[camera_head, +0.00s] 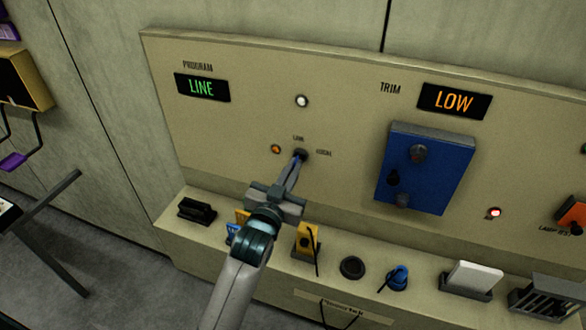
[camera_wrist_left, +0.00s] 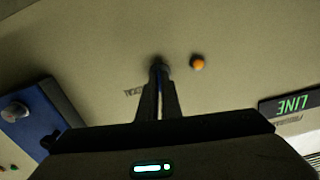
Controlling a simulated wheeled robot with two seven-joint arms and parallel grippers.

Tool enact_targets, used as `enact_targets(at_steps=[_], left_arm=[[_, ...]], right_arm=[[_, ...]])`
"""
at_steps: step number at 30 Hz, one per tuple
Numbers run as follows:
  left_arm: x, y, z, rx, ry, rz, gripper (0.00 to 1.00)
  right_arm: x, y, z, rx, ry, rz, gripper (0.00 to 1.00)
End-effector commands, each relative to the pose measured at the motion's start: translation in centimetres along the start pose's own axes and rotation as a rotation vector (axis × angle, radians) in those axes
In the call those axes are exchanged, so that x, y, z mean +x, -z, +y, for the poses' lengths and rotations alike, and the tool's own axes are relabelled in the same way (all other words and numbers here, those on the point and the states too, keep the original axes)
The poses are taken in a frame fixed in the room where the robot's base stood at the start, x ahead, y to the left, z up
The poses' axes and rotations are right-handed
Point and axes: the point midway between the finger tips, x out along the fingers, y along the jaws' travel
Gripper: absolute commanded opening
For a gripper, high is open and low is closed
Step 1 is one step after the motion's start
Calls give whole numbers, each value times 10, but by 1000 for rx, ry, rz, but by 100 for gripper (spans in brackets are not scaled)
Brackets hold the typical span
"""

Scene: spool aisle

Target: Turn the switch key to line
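The switch key (camera_head: 301,154) sits in a dark round switch on the beige panel, between the small labels LINE above it and LOCAL to its right. The PROGRAM display (camera_head: 202,87) reads LINE in green. My left gripper (camera_head: 296,161) reaches up to the switch from below, its fingertips at the key. In the left wrist view the fingers (camera_wrist_left: 160,80) are close together at the dark switch (camera_wrist_left: 159,64), shut on the key. The fingers largely hide the key, so its exact angle is unclear. My right gripper is not in view.
An orange lamp (camera_head: 276,149) is left of the switch and a white one (camera_head: 302,101) above. A blue box (camera_head: 440,175) juts out at right; the TRIM display (camera_head: 454,101) reads LOW. The ledge below holds a black block (camera_head: 197,211), a yellow tag (camera_head: 306,238) and a blue knob (camera_head: 397,277).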

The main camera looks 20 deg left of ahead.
Motion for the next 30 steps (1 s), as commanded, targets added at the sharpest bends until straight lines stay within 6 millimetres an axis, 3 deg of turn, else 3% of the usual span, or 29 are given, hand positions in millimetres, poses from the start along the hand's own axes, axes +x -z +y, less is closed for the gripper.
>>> enact_targets(at_steps=[9, 23, 24, 26, 30], left_arm=[[0, 0, 0, -128, 0, 1, 0], [0, 0, 0, -146, -1, 1, 0], [0, 0, 0, -146, -1, 1, 12], [0, 0, 0, -146, -1, 1, 23], [0, 0, 0, -145, 0, 0, 23]], right_arm=[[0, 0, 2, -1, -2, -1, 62], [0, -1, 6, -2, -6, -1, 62], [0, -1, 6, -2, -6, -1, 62], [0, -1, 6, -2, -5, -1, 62], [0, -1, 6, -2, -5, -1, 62]])
